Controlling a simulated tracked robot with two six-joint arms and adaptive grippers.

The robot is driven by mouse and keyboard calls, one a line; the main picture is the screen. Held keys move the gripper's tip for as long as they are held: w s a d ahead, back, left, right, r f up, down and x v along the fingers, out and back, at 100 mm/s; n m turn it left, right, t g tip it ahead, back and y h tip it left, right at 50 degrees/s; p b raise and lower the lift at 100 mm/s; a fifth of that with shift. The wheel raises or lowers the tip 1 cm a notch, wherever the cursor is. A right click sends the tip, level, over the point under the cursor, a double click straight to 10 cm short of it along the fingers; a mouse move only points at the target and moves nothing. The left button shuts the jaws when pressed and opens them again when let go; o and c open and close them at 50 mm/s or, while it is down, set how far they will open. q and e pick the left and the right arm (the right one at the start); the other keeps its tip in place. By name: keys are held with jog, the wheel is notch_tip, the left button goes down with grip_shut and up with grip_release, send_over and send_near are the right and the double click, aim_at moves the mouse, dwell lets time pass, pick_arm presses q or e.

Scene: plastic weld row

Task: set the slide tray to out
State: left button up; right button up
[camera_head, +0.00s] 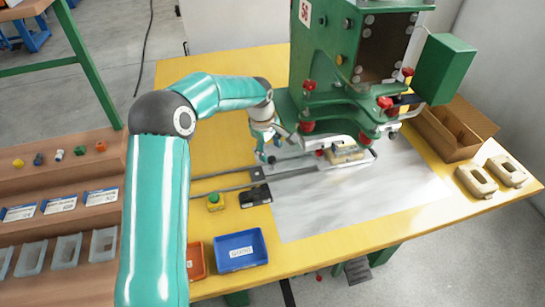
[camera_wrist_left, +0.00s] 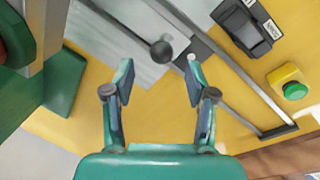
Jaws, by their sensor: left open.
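The slide tray (camera_head: 362,160) is a pale metal plate carrying a beige part (camera_head: 345,153), under the green press (camera_head: 345,70). Rails (camera_head: 225,186) run left from it across the yellow table. My left gripper (camera_head: 270,145) is at the left of the press, close to a dark ball knob (camera_head: 271,159). In the left wrist view the open fingers (camera_wrist_left: 160,72) point at the ball knob (camera_wrist_left: 161,50), which shows just past the fingertips, centred between them. I cannot tell whether they touch it. My right gripper is not in view.
A green button (camera_head: 215,200) and a black switch box (camera_head: 256,194) sit in front of the rails. A blue bin (camera_head: 240,251) and an orange bin (camera_head: 196,261) stand at the front edge. A cardboard box (camera_head: 452,129) and two beige parts (camera_head: 476,181) are at right.

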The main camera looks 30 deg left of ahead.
aim_at(271, 157)
pick_arm(q)
jog(key=shift+w+f, duration=0.15)
jog(key=shift+f, duration=1)
jog(key=shift+w+f, duration=0.15)
jog(key=shift+f, duration=1)
